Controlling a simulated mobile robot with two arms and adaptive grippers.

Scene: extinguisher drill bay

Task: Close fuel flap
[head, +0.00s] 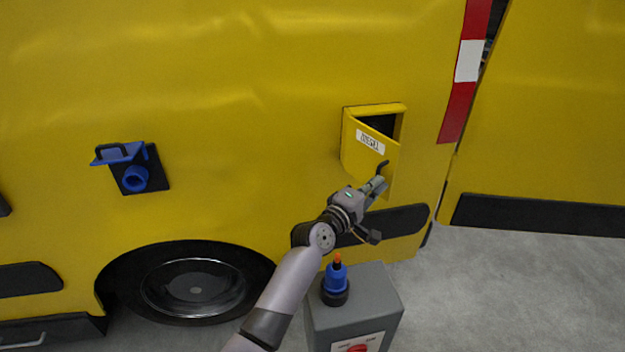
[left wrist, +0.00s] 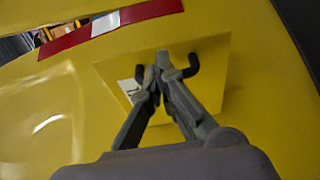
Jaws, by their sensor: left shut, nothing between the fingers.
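The yellow fuel flap (head: 366,150) with a white DIESEL label stands partly open on the vehicle's side, hinged at its left. A dark opening (head: 386,124) shows behind its top edge. A black hooked handle (head: 383,170) sits near the flap's right edge. My left gripper (head: 381,183) is at the flap's lower right, close to the handle. In the left wrist view the flap (left wrist: 218,78) lies ahead of the shut fingers (left wrist: 152,80), with the black handle (left wrist: 189,66) beside their tips. I cannot tell whether they touch. My right gripper is not in view.
A blue inlet with a raised cover (head: 134,168) is on the vehicle at left, above a wheel (head: 195,285). Grey floor (head: 520,290) is clear at right.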

